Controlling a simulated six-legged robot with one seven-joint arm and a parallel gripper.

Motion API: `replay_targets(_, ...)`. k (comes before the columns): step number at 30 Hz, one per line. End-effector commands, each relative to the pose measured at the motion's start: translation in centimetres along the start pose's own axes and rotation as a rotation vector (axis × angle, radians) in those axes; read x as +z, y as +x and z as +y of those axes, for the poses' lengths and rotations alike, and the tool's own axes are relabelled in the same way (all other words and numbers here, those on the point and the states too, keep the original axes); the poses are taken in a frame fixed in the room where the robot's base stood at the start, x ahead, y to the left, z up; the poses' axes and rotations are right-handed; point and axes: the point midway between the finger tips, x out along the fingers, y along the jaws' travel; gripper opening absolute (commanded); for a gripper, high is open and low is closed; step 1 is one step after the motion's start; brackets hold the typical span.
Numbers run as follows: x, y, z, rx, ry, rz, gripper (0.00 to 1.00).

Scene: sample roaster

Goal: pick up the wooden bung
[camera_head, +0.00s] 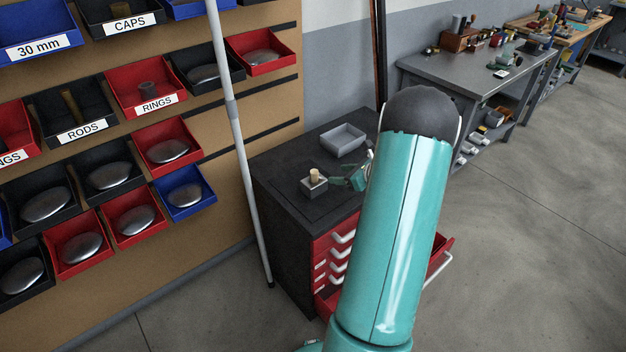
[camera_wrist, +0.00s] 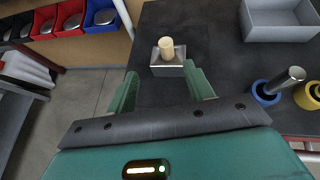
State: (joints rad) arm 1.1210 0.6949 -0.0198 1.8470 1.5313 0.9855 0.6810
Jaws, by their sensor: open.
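The wooden bung (camera_head: 315,174) is a small pale cylinder standing upright in a small grey block-like holder (camera_head: 314,188) on top of the dark cabinet. In the wrist view the bung (camera_wrist: 166,48) shows ahead of the fingers, seated in the holder (camera_wrist: 167,68). My gripper (camera_wrist: 162,82) is open and empty, its two green fingers apart, with the holder and bung beyond and between their tips. In the head view my gripper (camera_head: 350,178) is just right of the holder, partly hidden behind my teal arm.
A grey tray (camera_head: 344,140) sits behind on the black cabinet top (camera_head: 290,168). In the wrist view a metal cylinder in a blue ring (camera_wrist: 268,90) and a yellow ring (camera_wrist: 308,95) lie to the right. A white pole (camera_head: 240,145) stands left of the cabinet, near the bin rack.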

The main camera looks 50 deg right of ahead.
Motion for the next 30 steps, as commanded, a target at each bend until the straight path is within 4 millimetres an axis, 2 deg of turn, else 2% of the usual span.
replay_targets(1, -0.6, 0.1, -0.5, -0.011, 0.021, -0.005, 0.52)
replay_targets(5, -0.7, 1.4, -0.8, -0.016, 0.033, -0.008, 0.52)
replay_targets(15, -0.5, 7.9, -0.8, -0.014, 0.028, -0.007, 0.52)
replay_targets(22, -0.4, 9.6, -0.9, -0.015, 0.028, -0.006, 0.52)
replay_targets(30, -0.3, 13.5, -1.1, -0.014, 0.028, -0.006, 0.52)
